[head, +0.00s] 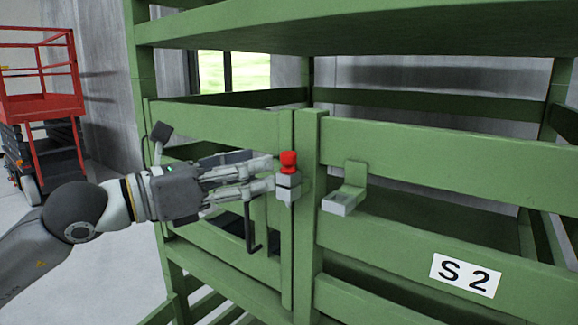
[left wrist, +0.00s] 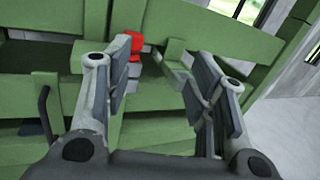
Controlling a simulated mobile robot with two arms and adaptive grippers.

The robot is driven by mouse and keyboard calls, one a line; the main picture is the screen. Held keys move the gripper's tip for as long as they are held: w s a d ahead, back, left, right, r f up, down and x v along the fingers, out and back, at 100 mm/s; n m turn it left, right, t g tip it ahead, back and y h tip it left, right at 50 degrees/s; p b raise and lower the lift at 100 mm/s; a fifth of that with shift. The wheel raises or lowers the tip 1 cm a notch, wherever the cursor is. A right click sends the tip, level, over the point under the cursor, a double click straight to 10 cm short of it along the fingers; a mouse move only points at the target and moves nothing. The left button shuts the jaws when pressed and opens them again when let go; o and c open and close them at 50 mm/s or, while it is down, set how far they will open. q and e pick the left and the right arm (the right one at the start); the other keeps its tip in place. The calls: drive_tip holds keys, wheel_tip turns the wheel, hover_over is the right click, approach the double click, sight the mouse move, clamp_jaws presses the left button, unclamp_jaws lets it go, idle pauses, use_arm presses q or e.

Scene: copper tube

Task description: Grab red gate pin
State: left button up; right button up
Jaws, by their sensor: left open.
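The red gate pin (head: 288,161) stands upright in a grey latch block (head: 288,187) on the edge of the green gate, beside the post. My left gripper (head: 270,172) reaches in from the left with its fingertips close to the pin and block. In the left wrist view the fingers of my left gripper (left wrist: 160,75) are spread apart. The red pin (left wrist: 136,41) shows there just beyond the left finger, which partly hides it. I cannot tell if a finger touches it. My right gripper is not in view.
A green rack frame surrounds the gate (head: 220,118). A green bracket with a grey block (head: 343,198) sticks out right of the post. A black handle (head: 249,232) hangs below my gripper. A sign reading S2 (head: 466,275) is at lower right. A red lift (head: 40,75) stands far left.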

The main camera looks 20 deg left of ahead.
sight(282, 157)
use_arm(q)
drive_tip(key=shift+t+y, duration=0.4)
drive_tip(key=shift+y, duration=0.3)
drive_tip(key=w+p, duration=0.1)
drive_tip(key=w, duration=0.1)
drive_tip(key=w+p, duration=0.2)
drive_tip(key=w, duration=0.1)
drive_tip(key=shift+w+d+r, duration=0.25)
drive_tip(key=shift+w+d, duration=0.05)
drive_tip(key=shift+d, duration=0.1)
drive_tip(key=shift+w+p, duration=0.15)
drive_tip(key=shift+p, duration=0.25)
drive_tip(key=p+x, duration=0.3)
drive_tip(key=x, duration=0.1)
drive_tip(key=shift+w+d+p, duration=0.15)
drive_tip(key=shift+p, duration=0.2)
drive_tip(key=shift+w+d+f, duration=0.1)
drive_tip(key=shift+w+f, duration=0.05)
drive_tip(key=shift+w, duration=0.05)
clamp_jaws()
